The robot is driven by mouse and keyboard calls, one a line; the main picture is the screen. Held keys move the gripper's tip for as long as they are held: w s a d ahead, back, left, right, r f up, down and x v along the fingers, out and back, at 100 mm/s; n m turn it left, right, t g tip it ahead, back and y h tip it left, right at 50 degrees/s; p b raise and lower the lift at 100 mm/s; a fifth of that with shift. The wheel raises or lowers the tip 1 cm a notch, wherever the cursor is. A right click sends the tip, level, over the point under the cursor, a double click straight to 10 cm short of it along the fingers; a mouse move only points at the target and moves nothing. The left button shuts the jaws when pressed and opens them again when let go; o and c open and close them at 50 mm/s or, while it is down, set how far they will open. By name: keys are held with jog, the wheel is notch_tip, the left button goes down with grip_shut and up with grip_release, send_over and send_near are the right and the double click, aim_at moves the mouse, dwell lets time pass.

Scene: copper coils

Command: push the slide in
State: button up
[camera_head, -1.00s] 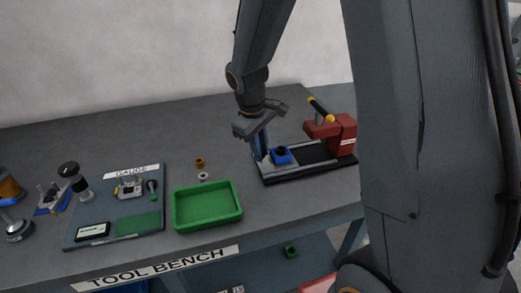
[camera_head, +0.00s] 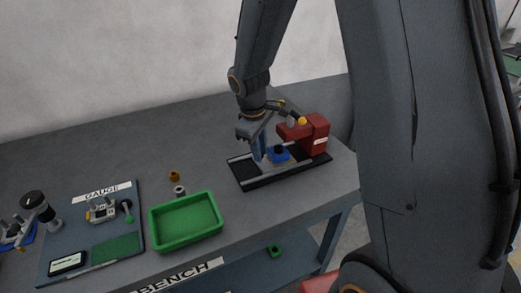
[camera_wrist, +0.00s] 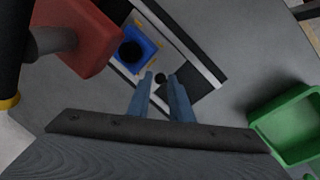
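The slide carries a blue block (camera_head: 279,154) with a dark round hole; it sits on the dark rail base (camera_head: 285,175), close to the red press (camera_head: 314,134). In the wrist view the blue block (camera_wrist: 143,48) is just beside the red press head (camera_wrist: 85,38), not fully beneath it. My gripper (camera_head: 260,150) is low over the rail, on the block's left side. In the wrist view its blue fingers (camera_wrist: 160,78) are apart, with a small dark round knob (camera_wrist: 160,79) showing between their tips. Whether they touch it I cannot tell.
The press has a lever with a yellow tip (camera_head: 302,121). A green tray (camera_head: 186,243) stands left of the rail, with a brass part (camera_head: 174,176) and a grey ring part (camera_head: 179,190) behind it. The gauge board (camera_head: 128,245) is further left.

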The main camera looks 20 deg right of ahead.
jog(key=shift+r, duration=0.1)
notch_tip(320, 180, up, 8)
jog(key=s+a+b, duration=0.1)
jog(key=shift+f, duration=0.25)
dwell(0.3)
jog(key=shift+s, duration=0.1)
